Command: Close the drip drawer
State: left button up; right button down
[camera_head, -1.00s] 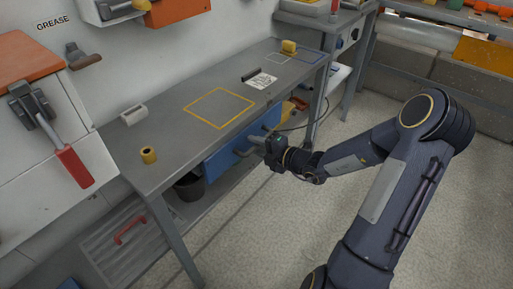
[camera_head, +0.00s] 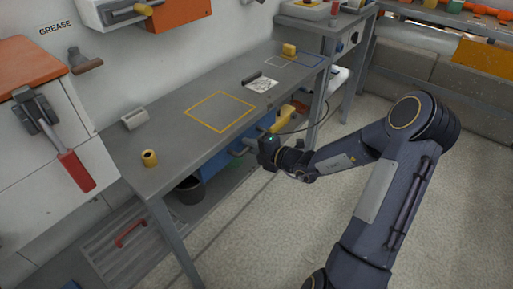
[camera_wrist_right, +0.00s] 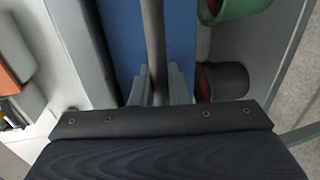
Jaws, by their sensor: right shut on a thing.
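The blue drawer (camera_head: 222,157) sits under the grey workbench, its front close beneath the bench edge; I cannot tell whether it is fully in. My right gripper (camera_head: 262,150) is at the drawer's front, low beside the bench. In the right wrist view, the gripper (camera_wrist_right: 160,88) is shut on the grey bar handle (camera_wrist_right: 155,40), which runs across the blue drawer front (camera_wrist_right: 122,45). The gripper hides part of the handle and the drawer front in the head view. My left gripper is not in view.
A red-handled lever (camera_head: 75,171) is at left. The floor (camera_head: 255,240) is clear in front.

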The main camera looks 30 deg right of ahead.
jog(key=shift+w+a, duration=0.1)
jog(key=shift+w, duration=0.35)
jog(key=c, duration=1.9)
grip_release()
jog(key=o, duration=0.4)
jog(key=shift+w+a, duration=0.1)
jog(key=p+v, duration=0.2)
jog(key=v, duration=0.5)
jog(key=shift+s, duration=0.4)
jog(key=shift+r, duration=0.1)
